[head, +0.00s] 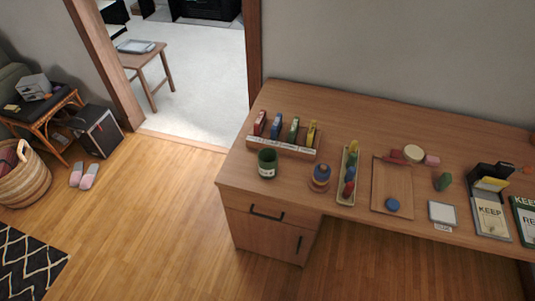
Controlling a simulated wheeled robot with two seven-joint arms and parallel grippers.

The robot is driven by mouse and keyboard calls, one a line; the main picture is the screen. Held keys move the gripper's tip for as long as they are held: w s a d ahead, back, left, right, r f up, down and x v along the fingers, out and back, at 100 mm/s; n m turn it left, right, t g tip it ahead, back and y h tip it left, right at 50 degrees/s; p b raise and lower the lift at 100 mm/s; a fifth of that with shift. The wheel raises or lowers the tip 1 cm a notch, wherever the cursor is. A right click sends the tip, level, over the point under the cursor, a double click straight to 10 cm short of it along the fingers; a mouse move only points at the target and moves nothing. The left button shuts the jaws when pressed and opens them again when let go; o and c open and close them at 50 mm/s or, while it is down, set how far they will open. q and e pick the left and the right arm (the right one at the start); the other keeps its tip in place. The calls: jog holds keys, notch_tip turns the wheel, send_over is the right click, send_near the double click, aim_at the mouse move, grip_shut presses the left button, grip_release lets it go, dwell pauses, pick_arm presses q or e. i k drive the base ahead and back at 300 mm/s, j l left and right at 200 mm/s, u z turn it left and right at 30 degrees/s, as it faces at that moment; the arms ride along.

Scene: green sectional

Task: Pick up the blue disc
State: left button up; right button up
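A small round blue disc (392,204) lies near the front edge of a flat wooden tray or board (391,178) on the wooden desk (345,108). Its top is uncovered and nothing touches it from above. Neither of my grippers shows in the head view.
Around the disc stand a narrow tray of coloured pieces (345,197), a small white-framed pad (442,213), a green block (443,181) and a cream round object (413,153). A blue-and-brown jar (320,177) and green cup (267,163) stand left. Floor before the desk is clear.

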aim_at(392, 205)
jog(key=l+z, duration=0.1)
jog(key=z, duration=1.2)
